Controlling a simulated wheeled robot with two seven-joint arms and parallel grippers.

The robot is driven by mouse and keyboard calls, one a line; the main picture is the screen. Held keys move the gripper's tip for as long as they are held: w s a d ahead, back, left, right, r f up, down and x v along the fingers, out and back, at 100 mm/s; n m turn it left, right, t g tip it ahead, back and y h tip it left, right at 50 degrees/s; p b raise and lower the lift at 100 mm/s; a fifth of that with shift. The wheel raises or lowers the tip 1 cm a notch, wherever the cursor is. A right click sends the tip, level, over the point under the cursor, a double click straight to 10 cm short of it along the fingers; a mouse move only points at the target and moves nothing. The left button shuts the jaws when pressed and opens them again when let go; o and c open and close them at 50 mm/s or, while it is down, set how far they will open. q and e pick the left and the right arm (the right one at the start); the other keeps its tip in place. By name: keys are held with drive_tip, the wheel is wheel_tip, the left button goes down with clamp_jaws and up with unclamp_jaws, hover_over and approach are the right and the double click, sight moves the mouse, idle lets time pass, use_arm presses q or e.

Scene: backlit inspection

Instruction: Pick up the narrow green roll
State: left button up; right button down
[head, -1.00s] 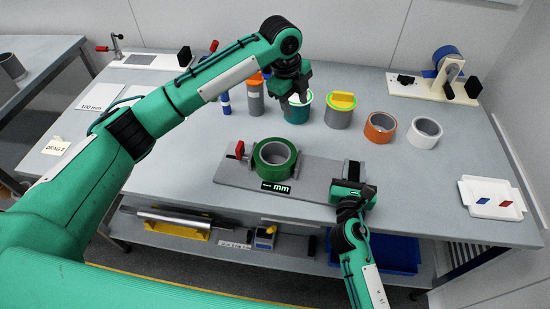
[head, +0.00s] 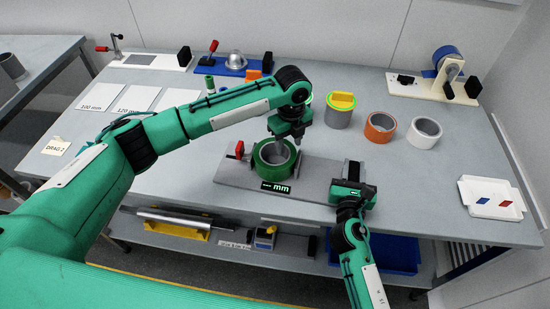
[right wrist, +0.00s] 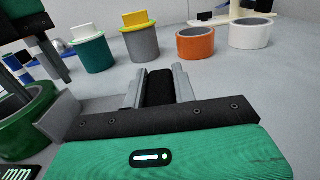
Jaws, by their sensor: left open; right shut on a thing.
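A green roll (head: 262,170) stands upright with its opening facing up on a grey measuring fixture (head: 235,183); it also shows at the left of the right wrist view (right wrist: 20,132). My left gripper (head: 285,146) is open, pointing down at the roll's upper rim; I cannot tell whether a finger is inside the opening. My right gripper (head: 353,172) is shut on the fixture's black block (right wrist: 160,88), at the fixture's right end. A teal-green roll with a white plug (right wrist: 91,50) stands further back, hidden behind my left arm in the head view.
A grey roll with a yellow plug (head: 339,112), an orange roll (head: 380,127) and a white roll (head: 424,132) stand behind the fixture. A red clamp (head: 238,150) is at the fixture's left end. A white tray (head: 491,211) lies at right. The table's front left is clear.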

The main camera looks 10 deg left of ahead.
use_arm(q)
wheel_tip(320, 180, down, 4)
drive_tip(key=shift+d+r, duration=0.15)
drive_tip(key=shift+r, duration=0.05)
use_arm(e)
drive_tip(key=shift+f, duration=0.15)
use_arm(q)
drive_tip(key=c, duration=1)
drive_tip(key=shift+r, duration=0.1)
wheel_tip(320, 180, up, 10)
